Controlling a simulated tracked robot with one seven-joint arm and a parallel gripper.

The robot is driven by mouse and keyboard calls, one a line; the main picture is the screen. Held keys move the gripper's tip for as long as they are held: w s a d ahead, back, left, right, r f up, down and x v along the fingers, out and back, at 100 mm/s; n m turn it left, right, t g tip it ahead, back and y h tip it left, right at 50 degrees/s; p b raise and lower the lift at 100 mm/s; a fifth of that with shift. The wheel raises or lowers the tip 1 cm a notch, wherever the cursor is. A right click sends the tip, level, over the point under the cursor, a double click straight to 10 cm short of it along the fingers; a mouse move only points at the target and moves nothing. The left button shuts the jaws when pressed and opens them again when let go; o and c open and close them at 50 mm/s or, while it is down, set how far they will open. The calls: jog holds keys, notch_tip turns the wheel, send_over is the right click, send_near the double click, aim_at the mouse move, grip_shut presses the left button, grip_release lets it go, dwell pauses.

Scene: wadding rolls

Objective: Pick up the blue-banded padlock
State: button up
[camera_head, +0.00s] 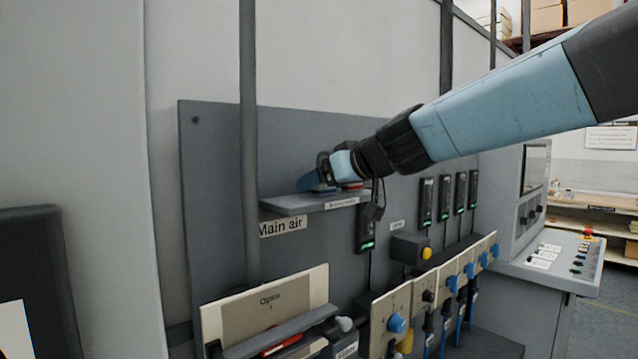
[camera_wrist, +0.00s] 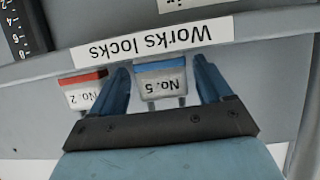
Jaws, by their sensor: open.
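The blue-banded padlock (camera_wrist: 162,82) is in the wrist view, a pale body marked "No. 5" with a blue band, on the shelf labelled "Works locks". My gripper (camera_wrist: 164,72) is open, with one blue finger on each side of this padlock. I cannot tell whether the fingers touch it. A red-banded padlock (camera_wrist: 84,90), marked "No. 2", stands just left of the left finger. In the head view my gripper (camera_head: 318,182) is small at the shelf (camera_head: 300,204), and the blue-banded padlock is hard to make out there.
The grey back panel (camera_head: 220,150) rises behind the shelf, and a vertical pipe (camera_head: 249,160) runs close to its left. A "Main air" label (camera_head: 282,227) is below. Black meters (camera_head: 426,202) and blue-knobbed valve plates (camera_head: 397,322) stand right and lower.

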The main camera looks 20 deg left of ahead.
jog(key=shift+c, duration=0.3)
jog(key=c, duration=1.1)
jog(key=shift+r, duration=0.2)
jog(key=shift+r, duration=0.25)
notch_tip(320, 180, up, 2)
jog(key=shift+r, duration=0.25)
jog(key=s+d+r, duration=0.2)
jog(key=s+r, duration=0.1)
jog(key=s, duration=0.1)
jog(key=s+d+r, duration=0.3)
jog(key=s, duration=0.1)
jog(key=s+d+r, duration=0.2)
jog(key=s+r, duration=0.1)
jog(key=shift+s+d+r, duration=0.35)
jog(key=shift+s, duration=0.05)
